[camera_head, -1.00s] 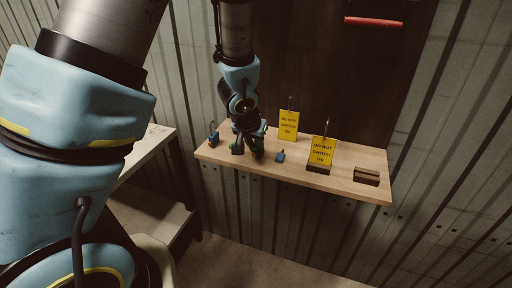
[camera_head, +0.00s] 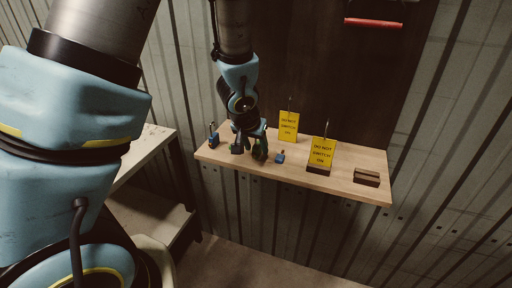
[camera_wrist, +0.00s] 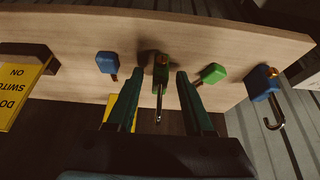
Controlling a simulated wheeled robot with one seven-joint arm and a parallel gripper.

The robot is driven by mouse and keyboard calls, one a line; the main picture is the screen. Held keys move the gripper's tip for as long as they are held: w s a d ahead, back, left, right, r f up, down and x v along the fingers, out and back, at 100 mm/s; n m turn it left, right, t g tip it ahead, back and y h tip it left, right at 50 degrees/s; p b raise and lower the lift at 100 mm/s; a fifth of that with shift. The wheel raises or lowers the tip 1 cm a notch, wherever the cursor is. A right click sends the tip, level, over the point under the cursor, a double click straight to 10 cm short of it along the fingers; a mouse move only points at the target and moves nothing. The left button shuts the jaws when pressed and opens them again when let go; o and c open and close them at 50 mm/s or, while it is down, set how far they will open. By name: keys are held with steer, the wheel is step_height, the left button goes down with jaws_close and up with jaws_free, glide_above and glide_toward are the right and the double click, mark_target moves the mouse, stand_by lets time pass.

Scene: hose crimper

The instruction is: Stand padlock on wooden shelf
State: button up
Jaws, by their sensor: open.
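A green padlock (camera_wrist: 161,72) stands on the wooden shelf (camera_wrist: 215,32) in the wrist view, its metal shackle pointing toward the camera. My gripper (camera_wrist: 158,78) is open, with one finger on each side of this padlock and visible gaps between. In the head view my gripper (camera_head: 248,150) is low over the left part of the shelf (camera_head: 340,187) and hides the green padlock. A blue padlock (camera_wrist: 260,82) with a hooked metal shackle stands to the right in the wrist view; it is at the shelf's left end in the head view (camera_head: 213,139).
A small blue piece (camera_wrist: 108,62) and a small green piece (camera_wrist: 211,73) flank the gripper. Yellow "DO NOT SWITCH ON" tags (camera_head: 288,127) (camera_head: 321,151) stand to its right. A dark slotted block (camera_head: 367,176) sits at the right end. A ribbed wall is behind.

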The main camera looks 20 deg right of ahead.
steer(key=p+v, duration=0.2)
steer(key=v, duration=0.9)
steer(key=a+r+n+g+y, duration=0.1)
steer(key=a+n, duration=0.6)
steer(key=a, duration=1.9)
steer(key=shift+w+a+g+y, duration=0.15)
steer(key=shift+a+g+y, duration=0.25)
steer(key=shift+g+y, duration=0.55)
